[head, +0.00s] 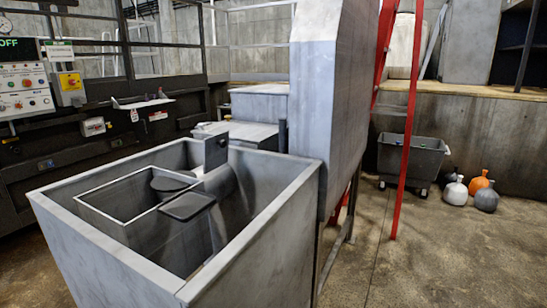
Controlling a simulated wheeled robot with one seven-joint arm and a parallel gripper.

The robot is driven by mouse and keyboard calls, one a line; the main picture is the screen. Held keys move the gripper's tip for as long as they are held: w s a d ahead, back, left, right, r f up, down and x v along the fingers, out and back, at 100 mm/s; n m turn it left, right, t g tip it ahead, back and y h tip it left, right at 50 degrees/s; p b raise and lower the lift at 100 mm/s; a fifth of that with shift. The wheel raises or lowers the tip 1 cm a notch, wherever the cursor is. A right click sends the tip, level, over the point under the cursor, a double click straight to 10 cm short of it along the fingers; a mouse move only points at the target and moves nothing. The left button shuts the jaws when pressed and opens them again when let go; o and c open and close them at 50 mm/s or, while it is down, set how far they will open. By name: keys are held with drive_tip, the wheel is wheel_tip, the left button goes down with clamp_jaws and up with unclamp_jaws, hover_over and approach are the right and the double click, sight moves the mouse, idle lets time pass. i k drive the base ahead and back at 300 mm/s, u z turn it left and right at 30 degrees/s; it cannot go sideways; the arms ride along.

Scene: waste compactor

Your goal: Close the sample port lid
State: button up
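No part labelled as the sample port shows, and I cannot tell for certain which piece is its lid. Inside the large grey open-topped bin (115,262) in the foreground, a dark upright plate (215,152) stands at the far side, above a rounded grey surface (222,185). Two dark flat pads show lower inside the bin, a nearer one (187,206) and a farther one (172,184). The farther pad is by a rectangular open frame (110,185). The bin's walls hide what lies deeper. My gripper is not in view.
A tall grey panel (318,110) rises behind the bin's right side. A red ladder-like frame (407,130) stands right of it. A control panel (22,85) is at the left. A wheeled dark cart (410,158) and several bags (455,190) stand behind open floor (440,255).

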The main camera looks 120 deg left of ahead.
sight(215, 146)
drive_tip(key=u, duration=0.3)
drive_tip(key=i, duration=0.2)
drive_tip(key=u, duration=3.85)
drive_tip(key=i, duration=0.5)
drive_tip(key=z, duration=0.1)
